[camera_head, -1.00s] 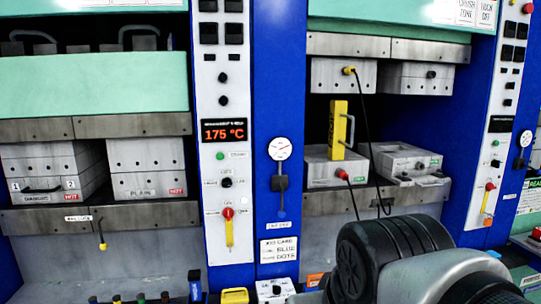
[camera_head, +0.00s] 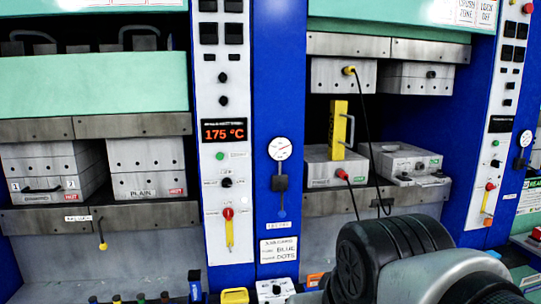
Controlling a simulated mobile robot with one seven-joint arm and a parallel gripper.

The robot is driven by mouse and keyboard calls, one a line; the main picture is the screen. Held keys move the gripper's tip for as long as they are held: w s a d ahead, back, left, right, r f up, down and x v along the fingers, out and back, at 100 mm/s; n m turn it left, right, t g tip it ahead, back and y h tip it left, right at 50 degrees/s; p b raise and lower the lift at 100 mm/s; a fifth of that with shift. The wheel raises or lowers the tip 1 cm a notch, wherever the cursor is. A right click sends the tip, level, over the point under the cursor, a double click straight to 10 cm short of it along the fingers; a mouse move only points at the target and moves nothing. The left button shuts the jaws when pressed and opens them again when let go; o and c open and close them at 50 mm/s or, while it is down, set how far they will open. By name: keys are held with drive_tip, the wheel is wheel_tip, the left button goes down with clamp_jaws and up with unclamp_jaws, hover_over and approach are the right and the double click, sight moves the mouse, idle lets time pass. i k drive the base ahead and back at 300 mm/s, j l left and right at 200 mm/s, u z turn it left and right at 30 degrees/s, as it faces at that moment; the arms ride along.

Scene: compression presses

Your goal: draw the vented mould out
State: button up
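No mould label that I can read says vented. In the right press, a grey mould (camera_head: 318,172) with a red plug stands on the lower platen at the left, its front label too blurred to read. A yellow upright block (camera_head: 338,130) stands on it. Another grey mould (camera_head: 408,162) with a green tag sits to its right. In the left press, a mould with a front handle and blurred label (camera_head: 48,172) sits beside one marked PLAIN (camera_head: 146,168); both have red HOT tags. My arm fills the lower right; my gripper is not in view.
A black cable (camera_head: 364,120) hangs from the upper platen in front of the right press. The blue column (camera_head: 275,60) carries a gauge (camera_head: 279,149). A panel display (camera_head: 223,131) reads 175 °C. A yellow-handled lever (camera_head: 229,232) is below it.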

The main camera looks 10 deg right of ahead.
sight(391, 159)
drive_tip(key=i+l, duration=0.15)
drive_tip(key=l, duration=0.2)
drive_tip(key=i+l, duration=0.1)
drive_tip(key=l, duration=0.3)
drive_tip(key=i+l, duration=0.15)
drive_tip(key=l, duration=0.2)
drive_tip(key=i+l, duration=0.15)
drive_tip(key=l, duration=0.25)
drive_tip(key=i+l, duration=0.1)
drive_tip(key=l, duration=0.25)
drive_tip(key=i+l, duration=0.15)
drive_tip(key=l, duration=0.25)
drive_tip(key=i+l, duration=0.1)
drive_tip(key=l, duration=0.25)
